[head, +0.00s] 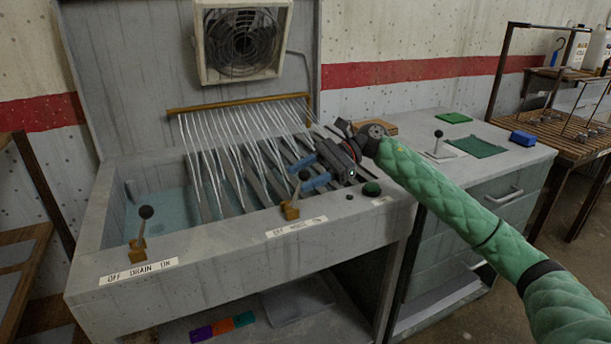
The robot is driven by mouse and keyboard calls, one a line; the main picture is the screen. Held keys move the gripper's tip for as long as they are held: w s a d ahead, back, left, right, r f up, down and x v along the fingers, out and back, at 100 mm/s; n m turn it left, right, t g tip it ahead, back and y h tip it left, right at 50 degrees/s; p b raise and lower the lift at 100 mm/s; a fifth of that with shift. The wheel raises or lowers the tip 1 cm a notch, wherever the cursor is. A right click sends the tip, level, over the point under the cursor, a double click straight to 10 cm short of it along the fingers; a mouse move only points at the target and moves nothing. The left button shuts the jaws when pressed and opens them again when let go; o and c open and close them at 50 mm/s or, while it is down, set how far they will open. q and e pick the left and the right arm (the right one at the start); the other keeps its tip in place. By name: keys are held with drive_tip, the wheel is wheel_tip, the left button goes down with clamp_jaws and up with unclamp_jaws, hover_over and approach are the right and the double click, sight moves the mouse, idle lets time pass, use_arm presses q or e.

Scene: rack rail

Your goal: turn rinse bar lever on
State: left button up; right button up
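The rinse lever (293,200) has a dark ball knob and a brass-coloured base. It stands on the sink's front rim behind a small white label (296,227) whose middle word is hard to read. The lever leans slightly right. My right gripper (300,177) reaches in from the right. Its blue fingers are spread, with the knob at or between their tips; I cannot tell whether they touch it. The brass rinse bar (238,103) crosses the sink's back, and white water streams (215,150) fall from it. My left gripper is out of view.
A drain lever (141,232) stands at the rim's left above an "OFF DRAIN ON" label (138,271). Another lever (438,142) and a blue box (522,138) are on the right counter. A fan (242,42) hangs above.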

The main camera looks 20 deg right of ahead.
drive_tip(key=b+v, duration=0.1)
drive_tip(key=v, duration=0.6)
drive_tip(key=shift+d, duration=0.4)
drive_tip(key=shift+r, duration=0.1)
